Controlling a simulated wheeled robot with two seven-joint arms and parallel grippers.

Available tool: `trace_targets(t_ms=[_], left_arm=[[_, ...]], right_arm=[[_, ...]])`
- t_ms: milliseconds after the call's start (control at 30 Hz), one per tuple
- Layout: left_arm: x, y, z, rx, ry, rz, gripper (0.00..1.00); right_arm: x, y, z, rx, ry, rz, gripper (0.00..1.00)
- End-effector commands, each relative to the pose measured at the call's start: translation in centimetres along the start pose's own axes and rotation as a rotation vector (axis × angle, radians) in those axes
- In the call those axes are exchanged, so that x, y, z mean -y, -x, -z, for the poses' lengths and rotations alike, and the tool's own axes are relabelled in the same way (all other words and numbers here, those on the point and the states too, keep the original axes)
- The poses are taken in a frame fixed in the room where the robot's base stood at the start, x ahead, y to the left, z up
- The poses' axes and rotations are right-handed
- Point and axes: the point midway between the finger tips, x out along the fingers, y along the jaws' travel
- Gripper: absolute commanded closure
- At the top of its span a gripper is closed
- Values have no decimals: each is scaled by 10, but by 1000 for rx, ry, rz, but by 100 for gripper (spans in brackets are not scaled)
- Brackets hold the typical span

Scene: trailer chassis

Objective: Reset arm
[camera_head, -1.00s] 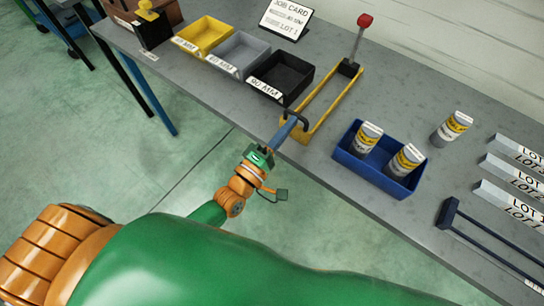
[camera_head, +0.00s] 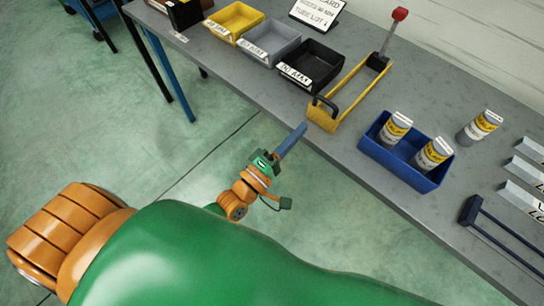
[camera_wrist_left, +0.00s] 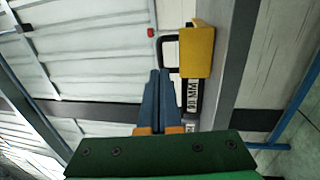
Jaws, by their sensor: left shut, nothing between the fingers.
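My left gripper (camera_head: 303,128) is shut and empty, its blue fingers together. In the head view it shows at the front edge of the grey table (camera_head: 225,66), with a gap to the black handle (camera_head: 322,103) of the yellow frame (camera_head: 345,92). In the left wrist view the closed fingers (camera_wrist_left: 159,74) point forward, and the frame's yellow end block (camera_wrist_left: 197,52) stands just right of them. My right gripper is in neither view.
Yellow, grey and black bins (camera_head: 312,62) stand along the table. A red-knobbed lever (camera_head: 400,14) rises behind the frame. A dark handle (camera_head: 470,210) lies right. Floor in front is clear.

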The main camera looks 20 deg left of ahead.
Motion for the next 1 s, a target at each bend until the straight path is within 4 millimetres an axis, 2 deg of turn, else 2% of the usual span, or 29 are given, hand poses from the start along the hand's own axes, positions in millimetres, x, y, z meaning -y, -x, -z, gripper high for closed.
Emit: trace_targets(t_ms=[100, 333, 533, 600, 667, 767, 800, 867, 900, 967, 1000], left_arm=[[4, 23, 0, 1, -1, 4, 100], [5, 63, 0, 1, -1, 3, 100], [2, 73, 0, 0, -1, 0, 100], [10, 73, 1, 0, -32, 24, 100], [36, 76, 4, 6, -126, 99, 100], [119, 98, 16, 58, -418, 357, 100], [158, 116, 22, 105, -549, 489, 100], [212, 151, 29, 207, -725, 689, 100], [244, 179, 32, 296, -826, 817, 100], [282, 226, 32, 457, -945, 992, 100], [301, 258, 28, 575, -1001, 1091, 100]], right_arm=[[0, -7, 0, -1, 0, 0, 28], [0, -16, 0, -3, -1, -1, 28], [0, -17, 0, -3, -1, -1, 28], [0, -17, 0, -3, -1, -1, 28], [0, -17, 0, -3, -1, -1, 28], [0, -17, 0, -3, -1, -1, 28], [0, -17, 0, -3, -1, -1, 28], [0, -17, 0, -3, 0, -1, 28], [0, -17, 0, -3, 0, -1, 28], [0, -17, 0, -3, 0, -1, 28], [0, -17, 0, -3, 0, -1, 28]])
